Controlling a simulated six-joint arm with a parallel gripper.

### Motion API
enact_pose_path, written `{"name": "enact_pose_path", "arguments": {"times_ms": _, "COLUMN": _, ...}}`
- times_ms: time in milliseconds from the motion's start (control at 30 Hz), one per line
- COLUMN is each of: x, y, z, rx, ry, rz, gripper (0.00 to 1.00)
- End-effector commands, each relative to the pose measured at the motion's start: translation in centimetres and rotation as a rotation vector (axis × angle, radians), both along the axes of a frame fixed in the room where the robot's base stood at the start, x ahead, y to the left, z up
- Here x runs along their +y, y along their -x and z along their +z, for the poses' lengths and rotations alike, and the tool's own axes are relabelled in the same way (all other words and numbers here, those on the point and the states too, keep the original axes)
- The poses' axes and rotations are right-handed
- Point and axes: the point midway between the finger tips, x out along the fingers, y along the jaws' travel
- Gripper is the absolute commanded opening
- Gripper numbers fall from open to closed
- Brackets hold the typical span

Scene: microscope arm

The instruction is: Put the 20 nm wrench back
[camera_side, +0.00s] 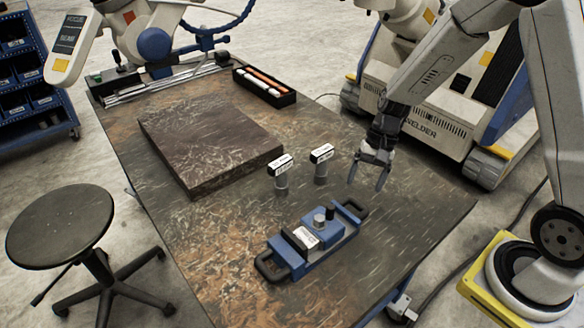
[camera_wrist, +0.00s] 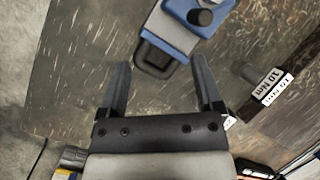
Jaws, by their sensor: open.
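My gripper (camera_side: 371,172) is open and empty above the right part of the table, its fingers pointing down. In the wrist view one labelled head (camera_wrist: 270,85) reads 10 Nm. A second white label (camera_wrist: 228,122) is mostly hidden by my gripper. I cannot read a 20 Nm label in either view.
A blue fixture (camera_side: 318,240) with black end handles, a grey cylinder and a black knob lies in front of the gripper. A dark slab (camera_side: 208,140) lies at left; a black tray (camera_side: 264,86) holds orange and white sticks at the back. The front right table is clear.

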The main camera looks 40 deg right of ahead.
Motion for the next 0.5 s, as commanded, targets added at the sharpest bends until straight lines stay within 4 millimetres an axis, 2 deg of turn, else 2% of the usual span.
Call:
{"name": "enact_pose_path", "arguments": {"times_ms": 200, "x": 0.6, "y": 2.9, "z": 2.3, "rx": -0.149, "ry": 0.179, "rz": 0.263, "gripper": 0.84}}
{"name": "enact_pose_path", "arguments": {"times_ms": 500, "x": 1.3, "y": 6.0, "z": 4.8, "rx": -0.366, "ry": 0.37, "rz": 0.611, "gripper": 0.84}}
